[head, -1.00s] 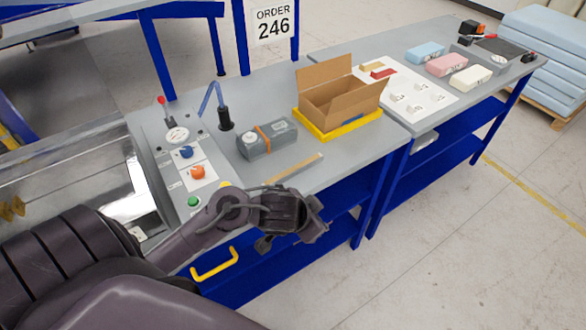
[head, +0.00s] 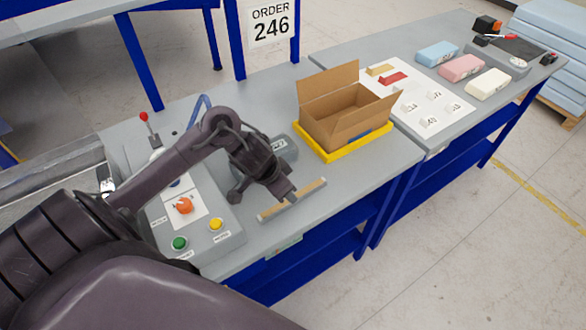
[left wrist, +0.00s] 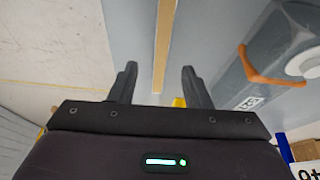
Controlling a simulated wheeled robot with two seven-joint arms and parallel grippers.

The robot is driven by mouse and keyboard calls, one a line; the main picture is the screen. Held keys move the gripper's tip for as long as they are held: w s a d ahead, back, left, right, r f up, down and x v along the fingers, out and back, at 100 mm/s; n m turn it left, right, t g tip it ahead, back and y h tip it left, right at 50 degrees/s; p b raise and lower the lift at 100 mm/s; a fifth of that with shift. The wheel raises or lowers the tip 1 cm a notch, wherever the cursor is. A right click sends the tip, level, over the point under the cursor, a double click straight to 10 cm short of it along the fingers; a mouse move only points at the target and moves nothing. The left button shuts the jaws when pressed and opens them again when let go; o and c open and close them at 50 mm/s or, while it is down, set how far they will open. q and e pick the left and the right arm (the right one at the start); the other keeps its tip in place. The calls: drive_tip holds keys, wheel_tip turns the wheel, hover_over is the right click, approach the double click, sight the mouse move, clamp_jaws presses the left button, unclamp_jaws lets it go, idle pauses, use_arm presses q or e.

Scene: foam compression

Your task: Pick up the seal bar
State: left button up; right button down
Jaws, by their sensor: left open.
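The seal bar looks like a thin tan strip (head: 306,193) lying flat near the front edge of the grey workbench. In the left wrist view the tan strip (left wrist: 162,40) runs lengthwise between and beyond the fingers. I cannot tell the exact height of the fingers above the strip. My right gripper is not in view.
A grey device (head: 284,146) sits behind my left gripper, partly hidden; its orange strap (left wrist: 268,72) shows in the wrist view. A control panel (head: 222,240) with buttons is to the left. An open cardboard box (head: 345,128) stands on a yellow tray (head: 357,147) to the right.

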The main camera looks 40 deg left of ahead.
use_arm(q)
drive_tip(key=x, duration=0.3)
drive_tip(key=shift+d+f, duration=0.1)
drive_tip(key=shift+x, duration=1.2)
drive_tip(key=shift+w+a+f, duration=0.1)
drive_tip(key=shift+w+a, duration=0.1)
drive_tip(key=c, duration=0.9)
clamp_jaws()
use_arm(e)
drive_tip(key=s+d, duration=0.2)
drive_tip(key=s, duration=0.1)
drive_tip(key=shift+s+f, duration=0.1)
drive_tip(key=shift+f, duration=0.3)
